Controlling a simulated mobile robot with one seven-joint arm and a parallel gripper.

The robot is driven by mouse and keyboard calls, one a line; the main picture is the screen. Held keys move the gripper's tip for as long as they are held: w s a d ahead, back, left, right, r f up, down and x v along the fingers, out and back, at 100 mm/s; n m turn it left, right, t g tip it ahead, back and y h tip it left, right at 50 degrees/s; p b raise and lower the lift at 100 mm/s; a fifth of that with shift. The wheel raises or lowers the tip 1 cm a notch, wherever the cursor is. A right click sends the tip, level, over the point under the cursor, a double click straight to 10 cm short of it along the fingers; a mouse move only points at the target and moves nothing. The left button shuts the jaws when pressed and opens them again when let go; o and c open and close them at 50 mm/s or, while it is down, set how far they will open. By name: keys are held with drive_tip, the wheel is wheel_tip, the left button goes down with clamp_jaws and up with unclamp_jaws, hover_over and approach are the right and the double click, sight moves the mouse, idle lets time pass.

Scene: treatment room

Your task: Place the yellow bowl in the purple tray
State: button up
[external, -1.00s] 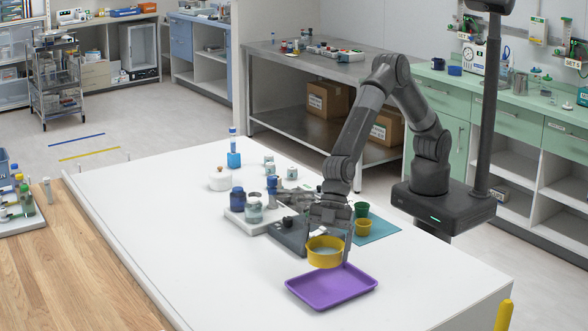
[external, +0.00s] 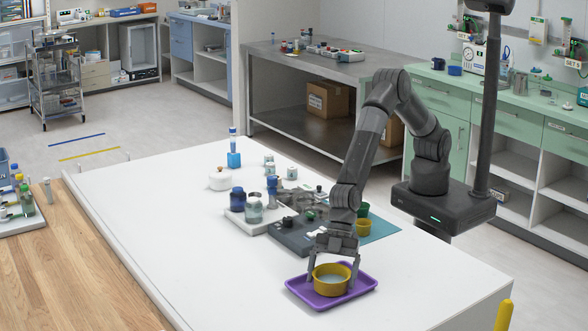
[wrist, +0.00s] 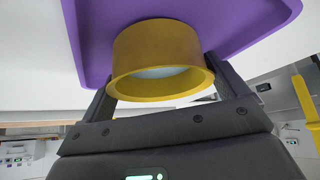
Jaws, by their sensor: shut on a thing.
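The yellow bowl (external: 331,282) is upright over the purple tray (external: 307,300) in the external view, within its rim. It looks low, at or very near the tray floor; I cannot tell if it touches. My gripper (external: 333,278) is shut on the bowl, with a finger on each side of it. In the wrist view the bowl (wrist: 160,60) sits between my two fingers (wrist: 160,85), and the purple tray (wrist: 95,40) lies behind it.
A grey device (external: 292,238) and a white board with jars (external: 238,215) stand behind the tray. A teal mat (external: 383,229) holds a green cup and a yellow cup (external: 363,228). The white tabletop in front and left of the tray is clear.

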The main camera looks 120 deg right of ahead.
drive_tip(key=o, duration=0.8)
drive_tip(key=shift+s+d+r, duration=0.1)
drive_tip(key=shift+r, duration=0.3)
drive_tip(key=v, duration=1.1)
drive_tip(key=shift+s+d+r, duration=0.1)
drive_tip(key=shift+d+r, duration=0.1)
